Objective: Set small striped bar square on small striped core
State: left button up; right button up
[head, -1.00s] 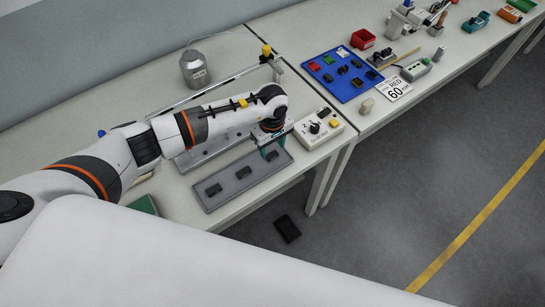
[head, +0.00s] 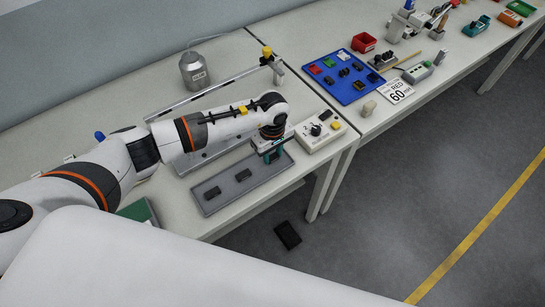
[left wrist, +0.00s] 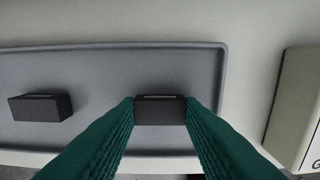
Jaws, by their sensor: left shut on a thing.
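A grey tray (head: 222,181) lies on the near bench with a row of small dark blocks. My left gripper (head: 270,155) is low over the tray's right end. In the left wrist view its two teal fingers (left wrist: 160,110) are shut on a dark block (left wrist: 160,113) with a thin pale stripe along its top. Another dark block (left wrist: 40,107), also with a pale line on it, lies left of it, apart from the fingers. In the head view two dark blocks (head: 243,175) show in the tray. I cannot tell which pieces are bar and core.
A white control box (head: 321,131) stands just right of the tray. A metal rail frame and a silver canister (head: 195,71) are behind my arm. A blue board (head: 345,76) with several small parts is on the right bench. A dark object (head: 287,235) lies on the floor.

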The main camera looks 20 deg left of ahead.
aim_at(272, 156)
pick_arm(q)
jog(key=shift+r+p, duration=1.25)
jog(key=shift+r, duration=1.2)
